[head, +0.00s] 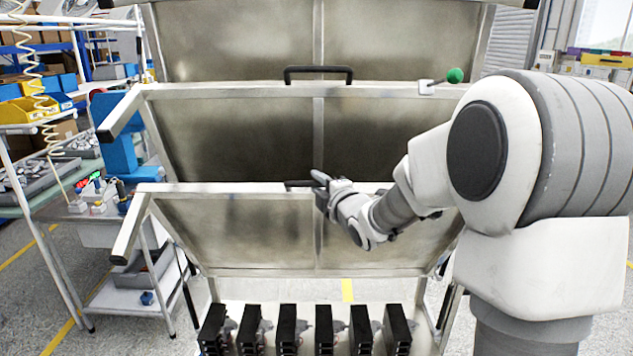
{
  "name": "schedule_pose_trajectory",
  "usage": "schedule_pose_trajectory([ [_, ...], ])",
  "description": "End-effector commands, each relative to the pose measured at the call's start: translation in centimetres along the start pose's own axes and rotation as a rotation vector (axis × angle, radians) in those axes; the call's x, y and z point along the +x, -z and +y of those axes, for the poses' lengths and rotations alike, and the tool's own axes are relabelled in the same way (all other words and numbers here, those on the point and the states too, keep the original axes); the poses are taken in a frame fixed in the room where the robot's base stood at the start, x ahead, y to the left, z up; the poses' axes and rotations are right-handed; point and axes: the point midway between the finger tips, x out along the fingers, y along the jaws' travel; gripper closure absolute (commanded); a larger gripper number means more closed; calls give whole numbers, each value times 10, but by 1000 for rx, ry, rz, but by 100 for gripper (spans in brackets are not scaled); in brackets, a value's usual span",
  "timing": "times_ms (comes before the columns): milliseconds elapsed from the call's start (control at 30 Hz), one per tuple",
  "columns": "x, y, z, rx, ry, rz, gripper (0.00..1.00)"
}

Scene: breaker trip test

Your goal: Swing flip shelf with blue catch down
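A metal rack holds tilted-up flip shelves with grey panels. The lower flip shelf (235,225) has a dark handle (298,184) in the middle of its top edge. The flip shelf above it (230,125) has a black handle (318,70) and a green-knobbed catch (455,75) at its right. I see no blue catch; my arm covers the right part of the lower shelf's top edge. My gripper (320,190) is at the right end of the lower handle. Its fingers are small and overlap the handle, so I cannot tell whether they grip it.
Several black breaker units (288,328) stand in a row on the bottom level, below the lower shelf. A workbench with trays (40,175) and a white cart (135,292) stand at the left. Open floor shows at the lower left.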

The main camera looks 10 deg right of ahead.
Motion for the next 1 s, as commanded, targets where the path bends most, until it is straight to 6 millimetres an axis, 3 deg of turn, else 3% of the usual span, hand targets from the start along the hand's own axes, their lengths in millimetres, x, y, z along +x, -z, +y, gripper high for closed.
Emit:
schedule_pose_trajectory([
  [233, 0, 0, 0, 0, 0, 0, 68],
  [433, 0, 0, 0, 0, 0, 0, 100],
  [1000, 0, 0, 0, 0, 0, 0, 100],
])
